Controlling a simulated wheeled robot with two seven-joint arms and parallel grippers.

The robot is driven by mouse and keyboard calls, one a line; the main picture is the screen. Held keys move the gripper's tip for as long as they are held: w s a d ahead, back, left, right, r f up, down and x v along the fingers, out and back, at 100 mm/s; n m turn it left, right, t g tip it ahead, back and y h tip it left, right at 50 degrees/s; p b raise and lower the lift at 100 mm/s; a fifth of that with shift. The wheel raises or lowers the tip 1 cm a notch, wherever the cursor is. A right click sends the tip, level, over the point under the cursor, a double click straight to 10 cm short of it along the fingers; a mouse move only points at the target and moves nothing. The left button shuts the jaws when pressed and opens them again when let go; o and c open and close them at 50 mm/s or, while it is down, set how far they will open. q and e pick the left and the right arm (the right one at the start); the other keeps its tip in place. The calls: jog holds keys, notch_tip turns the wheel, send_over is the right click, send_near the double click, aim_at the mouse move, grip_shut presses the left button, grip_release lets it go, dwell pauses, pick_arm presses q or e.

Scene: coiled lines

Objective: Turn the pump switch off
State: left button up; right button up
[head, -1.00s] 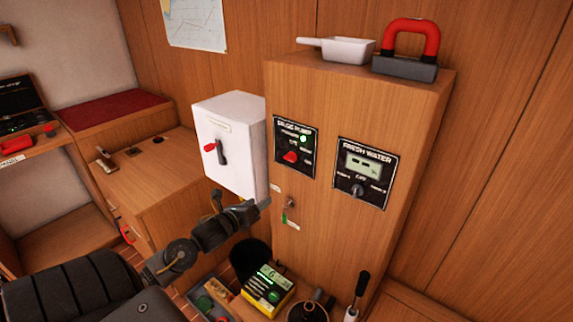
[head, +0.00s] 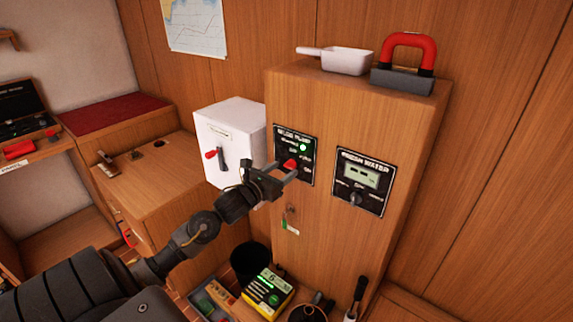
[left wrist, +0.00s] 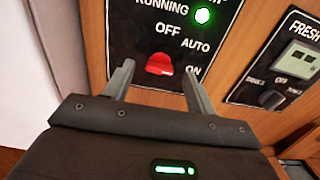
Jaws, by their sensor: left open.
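The bilge pump panel (head: 303,147) is a black plate on the wooden cabinet front. Its red switch knob (left wrist: 159,65) sits below the OFF mark, with AUTO and ON marked to its right; the knob also shows in the head view (head: 290,164). A green RUNNING light (left wrist: 203,16) is lit. My left gripper (left wrist: 158,80) is open, its two fingers pointing at the panel on either side of the knob. It shows at the panel's lower left in the head view (head: 285,172). I cannot tell whether the fingers touch the knob. My right gripper is not in view.
The fresh water panel (head: 362,180) is right of the pump panel. A white box (head: 228,140) with a red-handled switch is to the left. A scoop (head: 345,60) and a red-handled block (head: 405,75) stand on the cabinet.

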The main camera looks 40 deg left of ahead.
aim_at(290, 166)
pick_arm(q)
jog(key=shift+w, duration=1.3)
jog(key=shift+c, duration=0.5)
jog(key=c, duration=0.9)
